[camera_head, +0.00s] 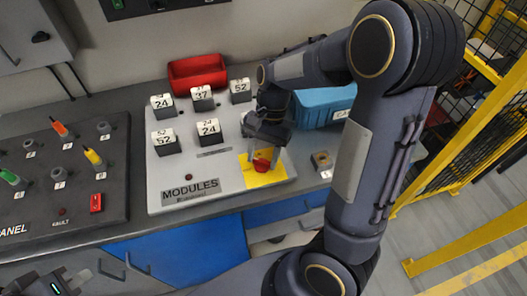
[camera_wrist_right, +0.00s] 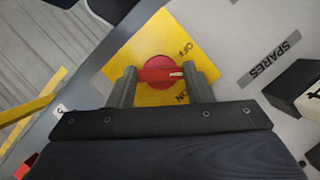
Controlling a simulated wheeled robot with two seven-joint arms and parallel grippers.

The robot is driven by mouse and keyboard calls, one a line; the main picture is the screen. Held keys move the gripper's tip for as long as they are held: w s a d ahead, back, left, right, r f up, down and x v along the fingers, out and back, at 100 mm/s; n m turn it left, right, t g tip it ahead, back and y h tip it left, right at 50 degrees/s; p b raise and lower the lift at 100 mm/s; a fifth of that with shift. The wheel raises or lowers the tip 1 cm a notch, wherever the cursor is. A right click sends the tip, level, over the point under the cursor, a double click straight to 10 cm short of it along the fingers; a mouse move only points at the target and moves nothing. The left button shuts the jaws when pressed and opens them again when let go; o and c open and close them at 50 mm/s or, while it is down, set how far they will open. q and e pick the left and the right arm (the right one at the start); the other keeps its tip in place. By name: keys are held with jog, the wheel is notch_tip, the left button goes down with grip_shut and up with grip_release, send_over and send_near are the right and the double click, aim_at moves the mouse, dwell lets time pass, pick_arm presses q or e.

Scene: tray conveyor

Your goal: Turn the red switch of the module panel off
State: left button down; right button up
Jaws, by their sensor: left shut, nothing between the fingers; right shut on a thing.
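The module panel (camera_head: 225,180) is a light grey board labelled MODULES. Its red switch (camera_head: 262,162) sits on a yellow plate (camera_head: 265,180) at the panel's front right corner. In the right wrist view the switch (camera_wrist_right: 158,70) is a round red knob with a bar handle. The bar's pale-marked end points right, between the printed OFF and ON. My right gripper (camera_head: 258,160) reaches down over the switch, its fingers (camera_wrist_right: 163,88) shut on the handle's two ends. My left gripper (camera_head: 55,287) is at the lower left edge of the head view, shut and empty, away from the panel.
Several numbered dark modules (camera_head: 208,133) stand on the panel, left of my right gripper. A red bin (camera_head: 197,73) and a blue bin (camera_head: 325,108) are behind. A dark panel (camera_head: 70,190) with coloured switches lies left. A small block (camera_head: 321,160) sits right of the panel.

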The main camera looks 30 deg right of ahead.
jog(key=n+g+h+p, duration=0.1)
jog(key=n, duration=0.2)
jog(key=shift+n, duration=0.4)
jog(key=shift+w+a+n+g+h+p, duration=0.15)
jog(key=shift+n+h+p, duration=0.2)
jog(key=shift+n, duration=0.6)
jog(key=shift+s+n+g+h+p, duration=0.1)
jog(key=shift+n+g+h+p, duration=0.2)
jog(key=shift+n, duration=0.65)
jog(key=o, duration=1)
jog(key=shift+t, duration=0.25)
jog(key=v, duration=0.7)
jog(key=shift+w+a+r+b, duration=0.1)
jog(key=shift+w+r+b, duration=0.15)
jog(key=shift+r+b, duration=0.1)
